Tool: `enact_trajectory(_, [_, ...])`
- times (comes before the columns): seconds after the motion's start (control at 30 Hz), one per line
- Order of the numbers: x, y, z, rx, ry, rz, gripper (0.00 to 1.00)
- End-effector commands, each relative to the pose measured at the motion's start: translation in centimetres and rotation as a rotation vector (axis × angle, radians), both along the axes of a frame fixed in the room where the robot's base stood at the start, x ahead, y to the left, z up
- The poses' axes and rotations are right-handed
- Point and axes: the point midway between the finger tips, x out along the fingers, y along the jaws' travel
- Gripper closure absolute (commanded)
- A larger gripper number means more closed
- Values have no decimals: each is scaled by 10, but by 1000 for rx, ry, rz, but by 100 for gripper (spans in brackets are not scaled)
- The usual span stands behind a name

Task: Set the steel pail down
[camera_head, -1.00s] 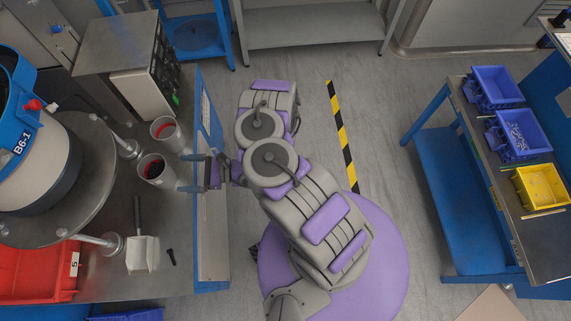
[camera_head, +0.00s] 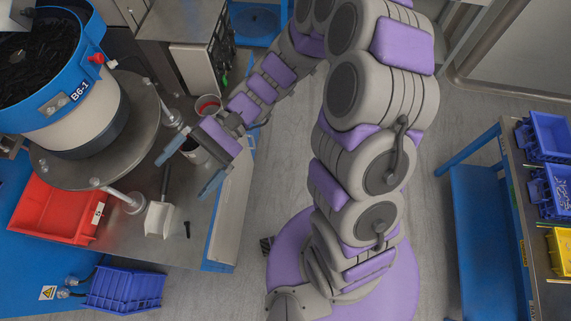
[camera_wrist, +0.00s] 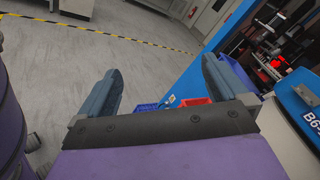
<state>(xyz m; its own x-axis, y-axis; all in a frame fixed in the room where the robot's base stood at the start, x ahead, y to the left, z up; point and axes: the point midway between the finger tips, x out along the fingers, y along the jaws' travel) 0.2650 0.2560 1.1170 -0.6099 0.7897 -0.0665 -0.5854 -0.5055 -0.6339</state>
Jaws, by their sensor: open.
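Two steel pails stand upright on the steel bench. The rear pail (camera_head: 207,104) shows a red inside. The front pail (camera_head: 192,153) is largely hidden behind my gripper. My gripper (camera_head: 191,165) is open, its two blue-grey fingers spread over the front pail in the head view. I cannot tell whether they touch it. In the wrist view my open gripper (camera_wrist: 160,92) has nothing between its fingers, and no pail shows there.
A large drum on a round stand (camera_head: 97,150) is left of the pails. A white scoop (camera_head: 158,219) and a small black item (camera_head: 187,229) lie nearer on the bench. A red bin (camera_head: 60,212) and blue crate (camera_head: 125,288) are lower left.

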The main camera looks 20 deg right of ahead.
Motion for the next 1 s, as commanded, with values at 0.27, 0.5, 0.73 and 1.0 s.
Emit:
enact_trajectory(0.27, [-47, -52, 8, -220, -282, 163, 0])
enact_trajectory(0.5, [-70, -109, 5, -453, -509, 249, 0])
enact_trajectory(0.73, [-81, -172, 7, -711, -705, 282, 0])
enact_trajectory(1.0, [-89, -237, 19, -974, -869, 271, 0])
